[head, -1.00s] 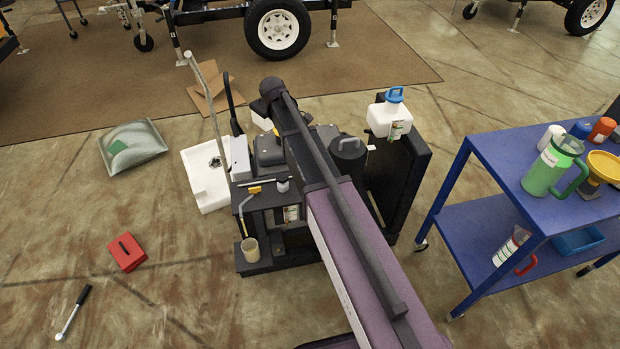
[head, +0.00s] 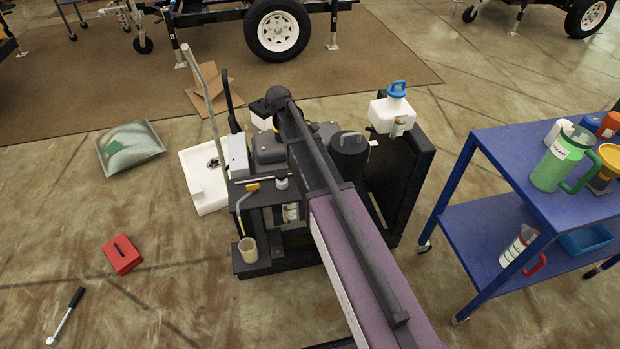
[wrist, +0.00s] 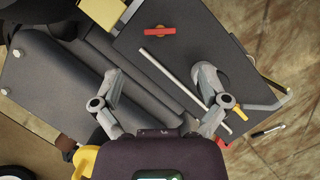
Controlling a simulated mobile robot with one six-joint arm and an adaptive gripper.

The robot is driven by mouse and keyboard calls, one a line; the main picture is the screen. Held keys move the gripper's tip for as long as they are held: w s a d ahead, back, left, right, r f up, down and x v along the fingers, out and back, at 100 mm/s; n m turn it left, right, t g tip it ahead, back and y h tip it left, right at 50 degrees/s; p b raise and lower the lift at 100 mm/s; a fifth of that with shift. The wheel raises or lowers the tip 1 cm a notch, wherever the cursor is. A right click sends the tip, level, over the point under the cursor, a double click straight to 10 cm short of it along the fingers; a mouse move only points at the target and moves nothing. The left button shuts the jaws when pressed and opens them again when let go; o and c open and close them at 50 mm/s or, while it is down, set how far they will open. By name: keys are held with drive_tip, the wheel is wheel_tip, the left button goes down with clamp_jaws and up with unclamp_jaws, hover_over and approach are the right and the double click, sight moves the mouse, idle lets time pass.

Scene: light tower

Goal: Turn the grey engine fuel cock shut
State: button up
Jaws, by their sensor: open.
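The dark engine unit (head: 270,222) stands mid-floor in the head view, partly hidden behind my arm. My gripper (wrist: 160,80) is open and empty in the wrist view, its two fingers spread above a dark grey panel (wrist: 190,35). A thin pale grey rod (wrist: 170,75) lies slanted between and ahead of the fingertips. A small red handle (wrist: 160,31) sits beyond it. A yellow-banded bent pipe (wrist: 262,105) is right of the right finger. I cannot tell for certain which part is the grey fuel cock. My gripper's fingers are hidden in the head view.
A beige cup (head: 248,250) sits on the unit's low ledge. A white jug with a blue cap (head: 392,112) stands behind right. A blue cart (head: 500,165) with several containers is at right. A red box (head: 122,254) and a wrench (head: 65,316) lie on open floor at left.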

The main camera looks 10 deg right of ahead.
drive_tip(key=shift+b+x, duration=3.65)
drive_tip(key=shift+x, duration=0.6)
drive_tip(key=shift+s, duration=0.1)
drive_tip(key=c, duration=1.2)
